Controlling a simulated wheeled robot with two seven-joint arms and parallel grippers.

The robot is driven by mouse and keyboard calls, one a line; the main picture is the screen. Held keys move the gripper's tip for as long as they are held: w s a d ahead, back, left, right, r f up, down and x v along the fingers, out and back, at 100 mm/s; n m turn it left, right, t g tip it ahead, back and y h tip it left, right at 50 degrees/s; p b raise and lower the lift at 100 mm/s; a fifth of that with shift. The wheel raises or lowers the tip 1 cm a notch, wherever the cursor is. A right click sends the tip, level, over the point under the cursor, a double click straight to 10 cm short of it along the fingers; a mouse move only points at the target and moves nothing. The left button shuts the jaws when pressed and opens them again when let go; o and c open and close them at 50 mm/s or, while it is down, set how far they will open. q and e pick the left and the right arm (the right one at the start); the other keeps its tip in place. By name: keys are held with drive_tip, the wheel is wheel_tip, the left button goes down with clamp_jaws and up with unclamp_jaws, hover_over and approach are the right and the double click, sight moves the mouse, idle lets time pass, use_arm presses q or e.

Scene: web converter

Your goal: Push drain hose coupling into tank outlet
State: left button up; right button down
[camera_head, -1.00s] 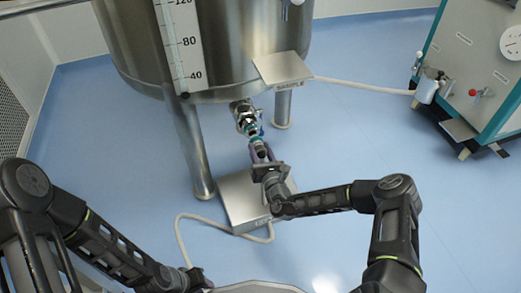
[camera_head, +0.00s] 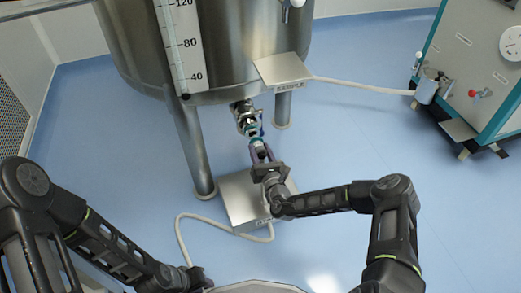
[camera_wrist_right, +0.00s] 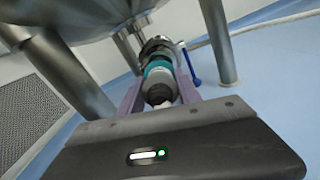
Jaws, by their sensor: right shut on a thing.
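The steel tank outlet (camera_head: 244,115) projects from under the tank (camera_head: 225,60); it also shows in the right wrist view (camera_wrist_right: 154,46), with a blue lever beside it. My right gripper (camera_head: 260,146) is below the outlet. In the right wrist view its purple fingers (camera_wrist_right: 160,86) are shut around the grey drain hose coupling (camera_wrist_right: 158,92). A teal ring (camera_wrist_right: 157,66) lies between the coupling and the outlet, in line with both. I cannot tell how deep the coupling sits. My left gripper (camera_head: 197,281) is low at the bottom edge, its fingers unclear.
A steel box (camera_head: 236,190) with a pale hose or cable (camera_head: 181,240) stands on the floor below. Tank legs (camera_head: 190,145) flank the outlet. A small sample shelf (camera_head: 283,68) juts from the tank. A machine (camera_head: 480,80) stands at right. Blue floor between is clear.

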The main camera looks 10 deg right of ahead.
sight(256, 143)
drive_tip(key=shift+p, duration=0.7)
idle(0.7)
drive_tip(key=shift+w+a+b, duration=0.15)
drive_tip(key=shift+w+b, duration=0.3)
drive_tip(key=shift+w, duration=0.75)
idle(0.4)
drive_tip(key=shift+w+r, duration=0.1)
drive_tip(key=shift+w, duration=0.65)
idle(0.4)
drive_tip(key=c, duration=0.8)
unclamp_jaws()
drive_tip(key=shift+o, duration=0.2)
